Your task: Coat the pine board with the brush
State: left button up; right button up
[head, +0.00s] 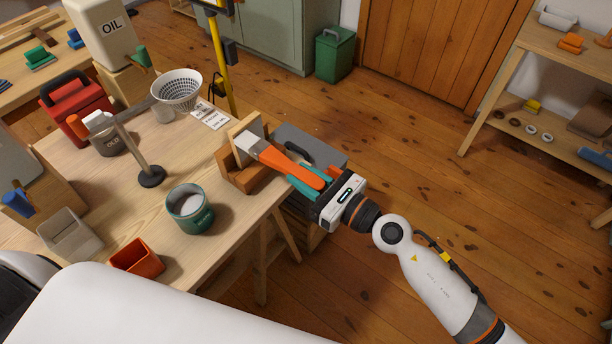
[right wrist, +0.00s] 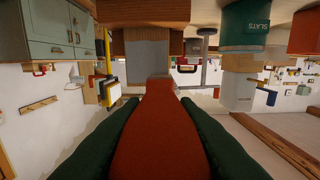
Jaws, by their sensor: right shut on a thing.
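My right gripper (head: 307,180) has teal fingers shut on the orange handle of the brush (head: 285,165). The brush also shows in the right wrist view (right wrist: 156,125), its handle between the fingers and its metal band and bristles pointing away. In the head view the bristle end is in front of a pale wooden board (head: 243,130), likely the pine board, standing upright in a brown wooden holder (head: 244,180) at the table's right edge. I cannot tell whether the bristles touch it. The brush hides part of board and holder. My left gripper is not in view.
A green pot (head: 190,213) with pale contents, an orange bin (head: 137,258), a grey bin (head: 70,234), a dark stand (head: 151,177) and a white basket (head: 178,88) stand on the table (head: 225,235). A grey toolbox (head: 318,147) sits just beyond the brush.

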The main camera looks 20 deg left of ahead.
aim_at(327, 187)
notch_tip(327, 187, up, 2)
jog(key=shift+r+p, duration=0.1)
jog(key=shift+p, duration=0.35)
jog(key=shift+f, duration=0.2)
jog(key=shift+s+d+f, duration=0.1)
jog(key=shift+d, duration=0.1)
jog(key=shift+b+v, duration=0.55)
jog(key=shift+v, duration=1.7)
